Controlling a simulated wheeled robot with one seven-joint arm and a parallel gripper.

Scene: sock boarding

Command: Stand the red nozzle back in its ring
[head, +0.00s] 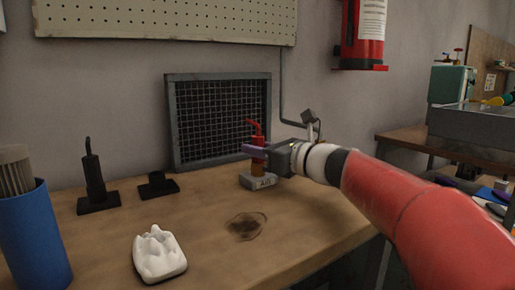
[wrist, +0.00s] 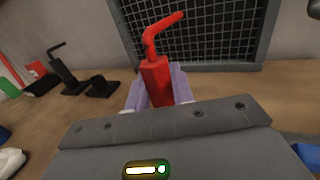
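The red nozzle (head: 256,132) is upright, with its bent spout at the top. My gripper (head: 256,151) has pale purple fingers and is closed around its body. In the wrist view the nozzle (wrist: 156,82) sits between the two fingers (wrist: 158,88), which appear to touch its sides. A grey block marked AIR (head: 258,182) is directly below the nozzle in the head view. I cannot tell whether the nozzle's foot touches it. An empty black ring holder (head: 158,185) stands left of the nozzle; it also shows in the wrist view (wrist: 101,87).
A black nozzle (head: 92,168) stands in its holder farther left. A white lumpy piece (head: 159,254) and a blue cup (head: 36,240) are at the front left. A framed mesh panel (head: 218,120) stands behind. The bench has bare wood around a dark stain (head: 246,226).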

